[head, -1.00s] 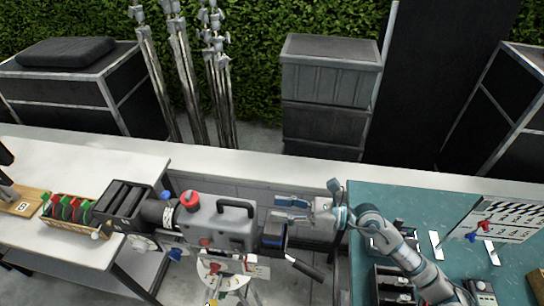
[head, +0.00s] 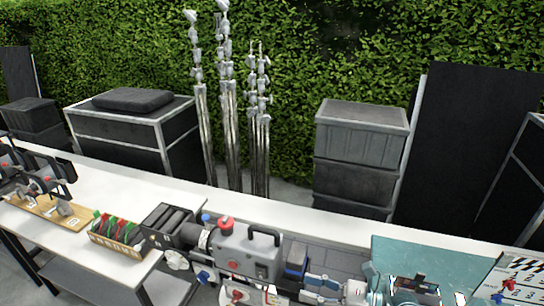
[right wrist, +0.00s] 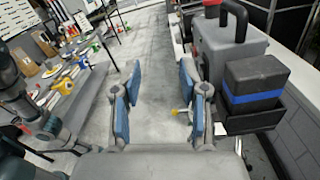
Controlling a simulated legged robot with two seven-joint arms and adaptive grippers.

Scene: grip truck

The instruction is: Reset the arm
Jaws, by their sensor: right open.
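My right gripper (head: 322,288) is at the bottom of the head view, right of the grey camera. In the right wrist view my right gripper (right wrist: 160,95) has its two blue-padded fingers spread wide, with only grey floor between them. It is open and empty. The camera (head: 245,255) has a top handle and a red knob; its body (right wrist: 222,45) stands right of the fingers in the right wrist view, apart from them. A black battery block with a blue band (right wrist: 255,85) is on its near end. My left gripper is not in view.
A white table (head: 110,195) at the left holds a filter rack (head: 118,232) and clamps on a wooden board (head: 45,208). A teal-topped surface (head: 430,262) with a clapperboard (head: 520,275) is at the right. Stacked grey crates (head: 360,145) and light stands (head: 228,110) stand behind the white ledge.

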